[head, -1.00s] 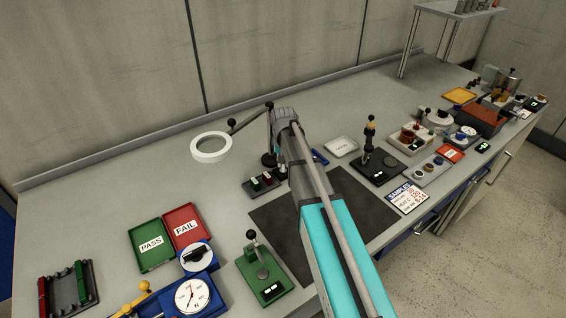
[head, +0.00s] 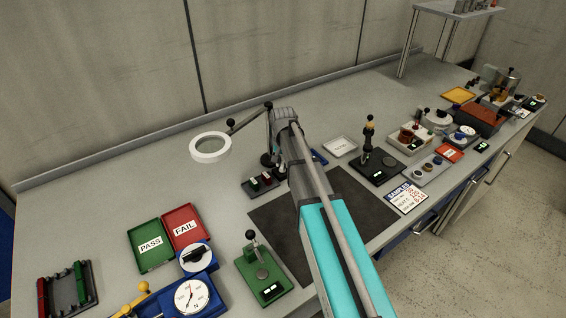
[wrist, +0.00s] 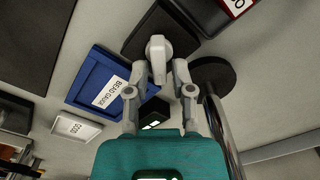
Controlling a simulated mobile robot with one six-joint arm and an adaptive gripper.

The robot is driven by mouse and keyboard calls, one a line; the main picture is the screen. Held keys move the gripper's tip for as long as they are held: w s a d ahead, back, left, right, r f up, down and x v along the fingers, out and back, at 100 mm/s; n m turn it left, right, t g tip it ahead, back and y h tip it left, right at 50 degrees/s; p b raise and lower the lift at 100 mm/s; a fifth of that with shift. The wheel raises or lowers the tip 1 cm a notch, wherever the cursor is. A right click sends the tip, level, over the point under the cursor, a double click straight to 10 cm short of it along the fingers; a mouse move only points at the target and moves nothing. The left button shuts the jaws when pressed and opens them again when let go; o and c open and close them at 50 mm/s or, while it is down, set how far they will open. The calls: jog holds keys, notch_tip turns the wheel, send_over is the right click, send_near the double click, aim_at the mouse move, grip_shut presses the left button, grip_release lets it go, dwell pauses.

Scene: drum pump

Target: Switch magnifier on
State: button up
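The magnifier (head: 211,148) is a white ring on a jointed dark arm at the back of the bench, left of my arm in the head view. In the wrist view a black round base (wrist: 212,76) with a metal post stands right of my gripper. My gripper (wrist: 160,68) points down with its two grey fingers apart. Between the fingertips is a light grey knob with a lever (wrist: 158,52) on a dark block; I cannot tell whether the fingers touch it.
A blue tray labelled as a bead gauge (wrist: 106,88) lies left of the fingers. A small block with a green-lit display (wrist: 154,112) is below them. A dark mat (head: 275,225), a green press (head: 262,270) and PASS (head: 150,258) and FAIL (head: 188,240) trays lie nearer.

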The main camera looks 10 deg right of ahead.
jog(key=shift+o, duration=0.6)
jog(key=shift+n, duration=0.4)
